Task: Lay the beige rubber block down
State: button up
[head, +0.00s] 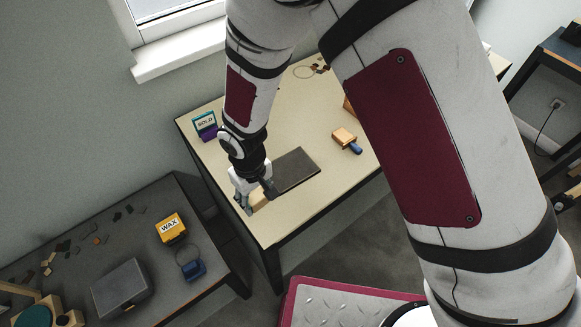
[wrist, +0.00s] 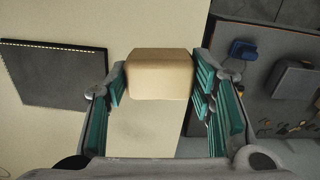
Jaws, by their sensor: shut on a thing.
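My gripper (head: 258,200) is over the near left part of the cream table (head: 290,222), close to its front edge. It is shut on the beige rubber block (wrist: 160,75), which sits between the two teal finger pads in the wrist view. In the head view the block is mostly hidden by the fingers and blends with the tabletop. I cannot tell whether its underside touches the table. A dark flat mat (head: 300,166) lies on the table just right of my gripper; it also shows at left in the wrist view (wrist: 55,80).
A SOLD stamp box (head: 205,124) stands at the table's left edge. A wooden stamp with a blue handle (head: 345,138) lies beyond the mat. A lower dark bench at left holds a WAX box (head: 171,228), a blue item (head: 193,269) and a grey case (head: 121,289).

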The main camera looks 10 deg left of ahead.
jog(key=shift+f+b, duration=0.3)
jog(key=shift+f, duration=0.75)
jog(key=shift+f, duration=0.35)
jog(key=shift+f+b, duration=0.35)
jog(key=shift+f, duration=0.3)
jog(key=o, duration=1.2)
jog(key=shift+r, duration=0.1)
notch_tip(320, 180, up, 12)
jog(key=shift+f, duration=0.1)
